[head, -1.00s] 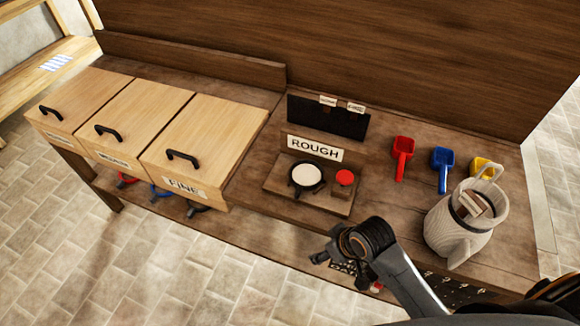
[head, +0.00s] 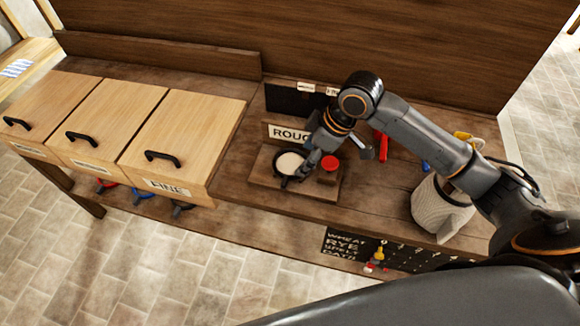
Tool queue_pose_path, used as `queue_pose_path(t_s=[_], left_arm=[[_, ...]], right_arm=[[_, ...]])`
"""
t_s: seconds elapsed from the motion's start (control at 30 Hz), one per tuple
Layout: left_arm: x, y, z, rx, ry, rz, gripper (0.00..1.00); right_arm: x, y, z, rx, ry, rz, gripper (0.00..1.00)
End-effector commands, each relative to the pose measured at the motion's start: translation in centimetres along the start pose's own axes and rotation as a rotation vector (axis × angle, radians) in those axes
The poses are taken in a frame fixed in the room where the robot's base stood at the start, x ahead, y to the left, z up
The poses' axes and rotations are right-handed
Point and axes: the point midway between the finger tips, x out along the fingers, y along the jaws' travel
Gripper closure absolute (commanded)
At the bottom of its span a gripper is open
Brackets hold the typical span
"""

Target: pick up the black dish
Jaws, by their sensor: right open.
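The black dish (head: 276,166) is small and round, with white contents, and sits on a low wooden stand (head: 263,178) in front of the ROUGH sign (head: 285,133). My right gripper (head: 294,180) reaches in from the right and points down at the dish's near right edge. Its jaws are open; whether a finger touches the dish I cannot tell. The gripper and wrist cover part of the dish's right side and of the sign. My left gripper is not in view.
A red round-topped thing (head: 330,163) stands on the stand, close right of the gripper. Wooden bins (head: 188,130) with black handles stand at left. A red scoop (head: 381,146) and a pale ribbed container (head: 440,207) are at right. A dark lettered board (head: 350,245) hangs below the counter edge.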

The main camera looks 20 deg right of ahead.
Motion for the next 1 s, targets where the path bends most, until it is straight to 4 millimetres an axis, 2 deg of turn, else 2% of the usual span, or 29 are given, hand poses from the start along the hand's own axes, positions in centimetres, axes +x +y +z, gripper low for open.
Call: queue_pose_path(t_s=[0.07, 0.17, 0.43, 0.77, 1.0], left_arm=[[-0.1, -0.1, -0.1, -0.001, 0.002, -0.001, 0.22], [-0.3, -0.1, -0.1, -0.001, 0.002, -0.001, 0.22], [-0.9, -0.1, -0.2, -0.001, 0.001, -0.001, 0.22], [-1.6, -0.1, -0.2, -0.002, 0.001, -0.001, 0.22], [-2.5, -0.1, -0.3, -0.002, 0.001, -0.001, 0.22]], right_arm=[[0.2, 0.1, 0.0, -0.001, -0.003, -0.004, 0.33], [1.7, 0.1, 0.0, 0.0, -0.003, -0.009, 0.33], [6.8, 0.1, -0.1, 0.001, -0.001, -0.007, 0.33], [9.4, 0.3, -0.1, 0.0, -0.003, -0.004, 0.33], [12.7, 0.5, 0.0, 0.0, -0.003, -0.005, 0.33]])
